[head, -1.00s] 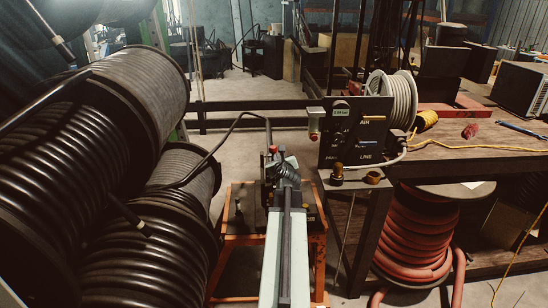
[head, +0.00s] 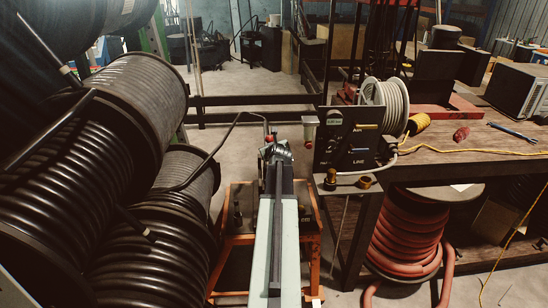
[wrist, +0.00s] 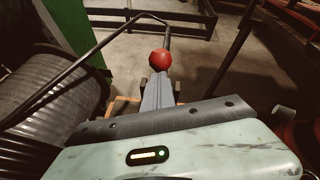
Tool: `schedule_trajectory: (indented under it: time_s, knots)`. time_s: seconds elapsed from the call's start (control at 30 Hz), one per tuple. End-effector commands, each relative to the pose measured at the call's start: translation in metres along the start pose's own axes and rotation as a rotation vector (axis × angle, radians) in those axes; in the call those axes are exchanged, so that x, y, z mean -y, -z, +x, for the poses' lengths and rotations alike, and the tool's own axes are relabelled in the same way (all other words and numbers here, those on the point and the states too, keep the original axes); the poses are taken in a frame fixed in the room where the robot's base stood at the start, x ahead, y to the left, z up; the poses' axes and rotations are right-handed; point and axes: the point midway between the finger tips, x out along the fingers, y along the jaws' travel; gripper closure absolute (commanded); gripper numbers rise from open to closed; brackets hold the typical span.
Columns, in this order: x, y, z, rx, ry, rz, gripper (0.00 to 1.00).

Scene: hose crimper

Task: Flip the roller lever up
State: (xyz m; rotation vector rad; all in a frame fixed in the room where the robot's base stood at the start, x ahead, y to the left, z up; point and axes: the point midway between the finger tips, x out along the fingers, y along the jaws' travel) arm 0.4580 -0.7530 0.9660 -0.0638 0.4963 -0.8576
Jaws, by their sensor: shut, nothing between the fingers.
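A red ball knob (wrist: 160,60) on a dark rod, which looks like the end of the lever, stands just beyond my fingertips in the wrist view. It also shows small in the head view (head: 270,138). My gripper (head: 276,152) is at the top of the crimper, close to the knob. In the wrist view my gripper (wrist: 158,85) is shut and empty, its tips just below the knob. I cannot tell whether they touch it. My arm and gripper hide most of the crimper body and the lever's base.
The crimper stands on an orange-framed cart (head: 238,238). Large black hose reels (head: 60,190) crowd the left. An air control panel (head: 350,140) and a workbench (head: 470,150) stand at right, with a red hose reel (head: 408,235) below.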

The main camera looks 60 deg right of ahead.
Motion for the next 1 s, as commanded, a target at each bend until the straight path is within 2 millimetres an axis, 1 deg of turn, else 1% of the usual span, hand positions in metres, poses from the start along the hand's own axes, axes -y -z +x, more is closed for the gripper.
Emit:
schedule_trajectory:
  time_s: [0.03, 0.1, 0.4, 0.7, 1.0]
  knots:
    - [0.006, -0.010, 0.004, 0.000, 0.003, 0.001, 1.00]
    - [0.011, -0.016, 0.009, 0.000, 0.005, 0.002, 1.00]
    - [0.022, -0.033, 0.026, -0.001, 0.009, 0.004, 1.00]
    - [0.027, -0.040, 0.035, 0.003, 0.013, 0.006, 1.00]
    - [0.028, -0.041, 0.036, 0.003, 0.013, 0.008, 1.00]
